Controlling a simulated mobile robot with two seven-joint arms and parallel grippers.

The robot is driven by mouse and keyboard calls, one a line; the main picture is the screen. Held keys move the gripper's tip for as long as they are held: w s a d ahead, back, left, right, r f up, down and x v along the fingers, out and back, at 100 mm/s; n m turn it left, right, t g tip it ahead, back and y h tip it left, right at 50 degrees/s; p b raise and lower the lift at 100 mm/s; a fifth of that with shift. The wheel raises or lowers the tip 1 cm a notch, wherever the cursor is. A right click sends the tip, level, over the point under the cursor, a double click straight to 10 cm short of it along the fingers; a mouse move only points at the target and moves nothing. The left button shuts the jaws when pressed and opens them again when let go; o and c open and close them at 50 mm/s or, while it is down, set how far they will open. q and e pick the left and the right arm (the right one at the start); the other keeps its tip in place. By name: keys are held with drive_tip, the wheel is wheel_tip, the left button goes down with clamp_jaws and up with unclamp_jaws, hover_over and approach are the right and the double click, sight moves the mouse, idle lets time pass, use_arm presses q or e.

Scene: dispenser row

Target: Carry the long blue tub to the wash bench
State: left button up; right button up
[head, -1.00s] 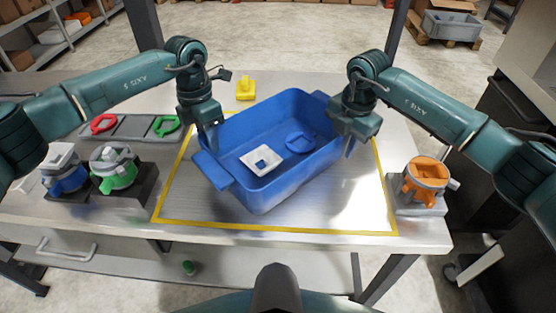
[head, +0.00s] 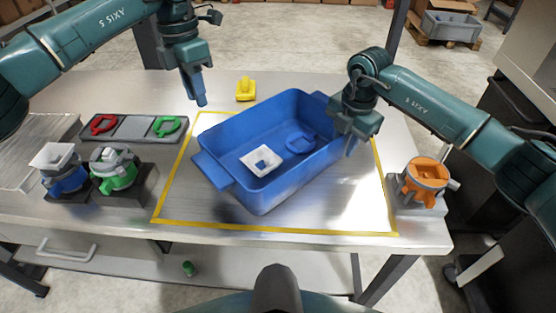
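The long blue tub (head: 232,137) sits at an angle on the metal table inside a yellow taped outline (head: 270,229). Its near-left handle (head: 213,170) is clear. A white square piece with a hole (head: 261,161) and a blue ring-shaped piece (head: 300,142) lie in it. My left gripper (head: 201,90) is raised behind and left of the tub, apart from it, with nothing seen in it. My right gripper (head: 349,140) is at the tub's right end, overlapping its rim; contact and finger spread cannot be told. I cannot identify the wash bench.
Left are a red-and-green-ringed tray (head: 134,128), a blue dispenser (head: 68,180), a green dispenser (head: 116,172) and a ribbed metal surface (head: 30,150). An orange dispenser (head: 425,182) stands right. A yellow object (head: 245,89) sits behind the tub.

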wheel_tip(320, 180, up, 12)
drive_tip(key=shift+s+d+f, duration=0.25)
drive_tip(key=shift+s+d, duration=0.05)
drive_tip(key=shift+s, duration=0.05)
idle(0.4)
